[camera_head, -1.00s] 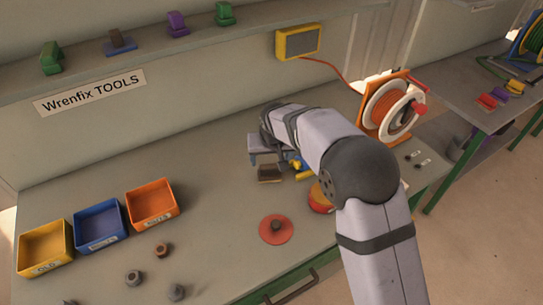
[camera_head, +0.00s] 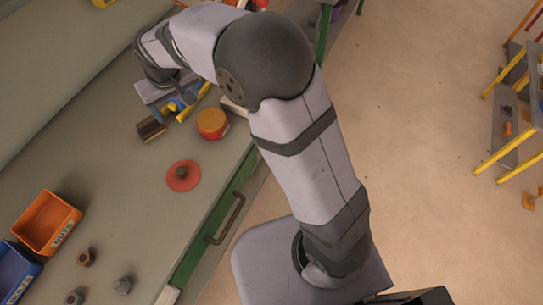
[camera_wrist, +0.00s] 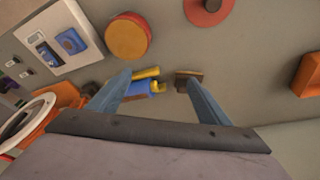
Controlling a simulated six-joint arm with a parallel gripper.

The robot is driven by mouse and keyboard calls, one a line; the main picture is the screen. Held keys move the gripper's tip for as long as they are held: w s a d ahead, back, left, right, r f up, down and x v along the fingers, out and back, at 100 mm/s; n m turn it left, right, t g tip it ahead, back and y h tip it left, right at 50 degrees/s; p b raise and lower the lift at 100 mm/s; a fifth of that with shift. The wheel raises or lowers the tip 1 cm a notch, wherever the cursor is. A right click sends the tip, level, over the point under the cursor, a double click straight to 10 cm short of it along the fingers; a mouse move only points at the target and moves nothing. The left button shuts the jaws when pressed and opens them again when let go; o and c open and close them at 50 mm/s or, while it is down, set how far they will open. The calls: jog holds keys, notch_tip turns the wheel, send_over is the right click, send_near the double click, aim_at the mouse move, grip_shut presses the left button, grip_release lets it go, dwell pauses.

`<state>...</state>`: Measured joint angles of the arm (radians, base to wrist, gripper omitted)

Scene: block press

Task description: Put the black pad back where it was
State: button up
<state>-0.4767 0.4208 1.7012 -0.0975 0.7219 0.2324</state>
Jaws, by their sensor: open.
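My gripper (camera_head: 176,106) is open and low over the bench. It also shows in the wrist view (camera_wrist: 157,78), its two blue-grey fingers spread. A small dark block with a tan lower edge (camera_head: 151,128) sits on the bench beside the gripper. In the wrist view this block (camera_wrist: 188,75) appears by the right fingertip; I cannot tell whether they touch. I cannot tell for certain that it is the black pad. A blue-and-yellow thing (camera_wrist: 150,84) appears between the fingers in the wrist view, with nothing visibly gripped.
A red-and-yellow round drum (camera_head: 211,123) and a red disc with a dark knob (camera_head: 183,177) stand near the bench's front edge. A white panel with blue parts (camera_wrist: 60,40) lies beside the drum.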

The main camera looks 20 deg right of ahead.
jog(key=s+d+f+m+g+h, duration=0.1)
jog(key=s+d, duration=0.4)
jog(key=d, duration=0.2)
jog(key=s+d+f+m+g, duration=0.1)
jog(key=s+d, duration=0.4)
jog(key=d, duration=0.2)
jog(key=s+d+f, duration=0.1)
jog(key=s+d, duration=0.3)
jog(key=s, duration=0.3)
jog(key=s+d+f+m+g, duration=0.1)
jog(key=s+d, duration=0.2)
jog(key=s, duration=0.3)
jog(key=shift+s+d+f+m, duration=0.3)
jog(key=shift+s+d, duration=0.05)
